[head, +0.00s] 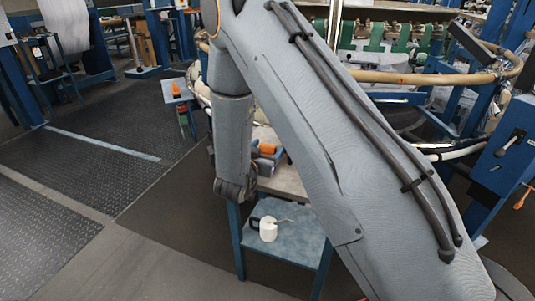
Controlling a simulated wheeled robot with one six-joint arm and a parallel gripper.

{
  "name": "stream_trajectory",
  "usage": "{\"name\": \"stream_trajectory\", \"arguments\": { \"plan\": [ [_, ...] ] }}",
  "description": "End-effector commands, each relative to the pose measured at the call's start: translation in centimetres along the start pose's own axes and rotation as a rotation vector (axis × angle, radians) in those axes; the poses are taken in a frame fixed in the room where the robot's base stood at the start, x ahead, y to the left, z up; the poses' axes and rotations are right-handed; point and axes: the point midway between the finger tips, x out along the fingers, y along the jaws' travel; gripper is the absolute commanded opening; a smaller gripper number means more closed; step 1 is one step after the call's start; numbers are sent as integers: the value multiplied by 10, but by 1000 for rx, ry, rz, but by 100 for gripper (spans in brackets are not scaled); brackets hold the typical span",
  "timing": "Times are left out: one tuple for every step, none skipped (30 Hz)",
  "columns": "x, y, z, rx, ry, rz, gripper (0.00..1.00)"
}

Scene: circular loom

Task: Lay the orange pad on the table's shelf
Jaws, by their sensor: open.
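A small blue-legged table (287,181) stands at the middle, mostly behind my arm. Its lower shelf (297,244) is a grey-blue board, bare on much of the part I see. A small orange thing (267,148), perhaps the orange pad, is on the table top among dark grey and blue items. My arm hides the right part of the top, so I cannot tell its full shape. My arm crosses the picture and its wrist hangs in front of the table's left edge. The gripper's fingers cannot be made out.
A white tub (268,229) with a dark item beside it stands on the left of the shelf. A blue stand (178,91) with another orange item is further back. Loom machinery and a curved tan rail (430,77) fill the right. Dark floor at left is open.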

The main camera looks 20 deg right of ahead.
Motion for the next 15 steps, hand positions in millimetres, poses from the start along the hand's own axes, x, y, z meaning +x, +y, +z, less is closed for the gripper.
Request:
{"name": "stream_trajectory", "arguments": {
  "plan": [
    [0,0,0,0,0,-1,69],
    [0,0,0,0,0,-1,69],
    [0,0,0,0,0,-1,69],
    [0,0,0,0,0,-1,67],
    [0,0,0,0,0,-1,62],
    [0,0,0,0,0,-1,55],
    [0,0,0,0,0,-1,50],
    [0,0,0,0,0,-1,45],
    [0,0,0,0,0,-1,38],
    [0,0,0,0,0,-1,33],
    [-1,0,0,0,0,-1,28],
    [-1,0,0,0,0,-1,23],
    [-1,0,0,0,0,-1,23],
    [-1,0,0,0,0,-1,20],
    [-1,0,0,0,0,-1,20]
  ]
}}
